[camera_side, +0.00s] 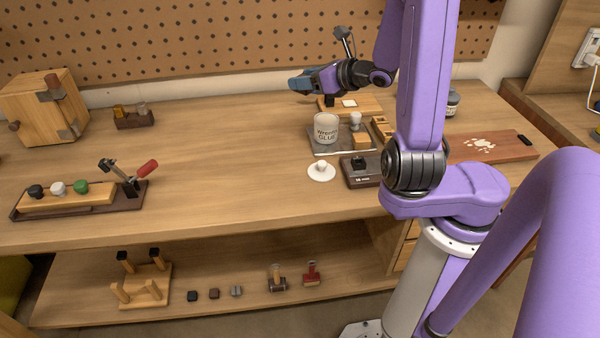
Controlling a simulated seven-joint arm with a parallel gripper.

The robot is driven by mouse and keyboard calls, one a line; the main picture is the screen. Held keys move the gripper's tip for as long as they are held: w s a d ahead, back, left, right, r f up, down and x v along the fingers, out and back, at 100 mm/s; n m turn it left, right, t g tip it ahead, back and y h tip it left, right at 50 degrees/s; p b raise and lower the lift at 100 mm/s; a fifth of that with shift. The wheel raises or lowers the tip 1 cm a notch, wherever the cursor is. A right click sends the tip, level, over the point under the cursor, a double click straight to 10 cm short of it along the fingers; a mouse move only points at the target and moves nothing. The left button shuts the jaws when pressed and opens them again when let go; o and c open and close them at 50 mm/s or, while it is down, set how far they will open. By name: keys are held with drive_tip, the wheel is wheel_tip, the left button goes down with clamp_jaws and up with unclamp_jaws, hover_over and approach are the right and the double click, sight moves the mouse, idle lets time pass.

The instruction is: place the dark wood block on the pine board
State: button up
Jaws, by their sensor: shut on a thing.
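My gripper (300,84) is above the back part of the bench, just left of a light wood board that may be the pine board (371,104). This board lies flat at the back and has a white square on it. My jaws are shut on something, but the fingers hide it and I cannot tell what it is. I cannot pick out the dark wood block for certain. A small dark brown cube (214,293) sits on the lower shelf between two other small cubes.
A white glue jar (326,128) stands on a tray in front of my gripper. A dark device (360,170) and a white disc with a knob (321,171) are nearer the front. A toggle clamp (125,175) stands at left. The bench's middle left is clear.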

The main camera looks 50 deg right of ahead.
drive_tip(key=w+a+r+n+y, duration=0.1)
drive_tip(key=a+n+y, duration=0.3)
drive_tip(key=a, duration=0.5)
drive_tip(key=n+g+y, duration=0.4)
drive_tip(key=n+y, duration=0.1)
hover_over(251, 149)
drive_tip(key=f, duration=1.6)
drive_tip(key=shift+s+f, duration=0.25)
drive_tip(key=shift+f, duration=0.15)
drive_tip(key=shift+w+f, duration=0.2)
drive_tip(key=shift+f+y, duration=0.3)
drive_tip(key=shift+f, duration=1.3)
drive_tip(key=shift+f, duration=0.1)
drive_tip(key=o, duration=1)
